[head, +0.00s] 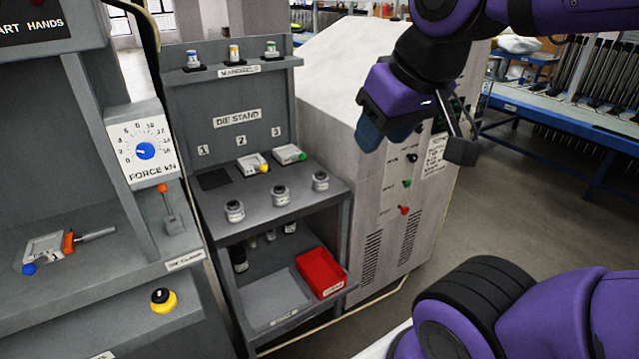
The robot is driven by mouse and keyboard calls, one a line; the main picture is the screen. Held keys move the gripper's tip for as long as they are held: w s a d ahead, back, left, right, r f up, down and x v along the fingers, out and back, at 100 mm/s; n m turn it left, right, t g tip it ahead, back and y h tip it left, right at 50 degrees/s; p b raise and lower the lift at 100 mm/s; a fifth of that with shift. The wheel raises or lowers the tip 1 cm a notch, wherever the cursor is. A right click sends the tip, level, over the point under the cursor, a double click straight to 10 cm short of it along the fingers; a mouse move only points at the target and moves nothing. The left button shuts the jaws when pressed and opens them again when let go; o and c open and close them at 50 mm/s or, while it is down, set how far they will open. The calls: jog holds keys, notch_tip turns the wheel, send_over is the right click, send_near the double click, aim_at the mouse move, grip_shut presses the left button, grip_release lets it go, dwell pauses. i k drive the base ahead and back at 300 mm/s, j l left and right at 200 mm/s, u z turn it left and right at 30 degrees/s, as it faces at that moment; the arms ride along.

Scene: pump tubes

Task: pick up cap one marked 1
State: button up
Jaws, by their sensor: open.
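Three small round pieces with dark tops and pale labelled sides stand in a row along the front of the grey die stand's upper shelf: a left one (235,211), a middle one (281,195) and a right one (320,181). Their marks are too small to read, so I cannot tell which is cap one. My gripper (422,140) hangs open at the upper right, in front of the pale machine cabinet. It is well to the right of the row and higher in the picture, touching none of the pieces.
Two dies (252,165) sit behind the row under numbers 2 and 3; a dark pad (214,180) lies under 1. Mandrels (234,54) stand on the top ledge. A red bin (320,272) and dark cylinders are below. A force-gauge press (141,151) stands left.

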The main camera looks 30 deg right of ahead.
aim_at(282, 200)
jog(key=i+j+u, duration=0.25)
jog(key=i, duration=0.15)
jog(key=i+u, duration=0.2)
jog(key=i, duration=0.25)
jog(key=j, duration=0.05)
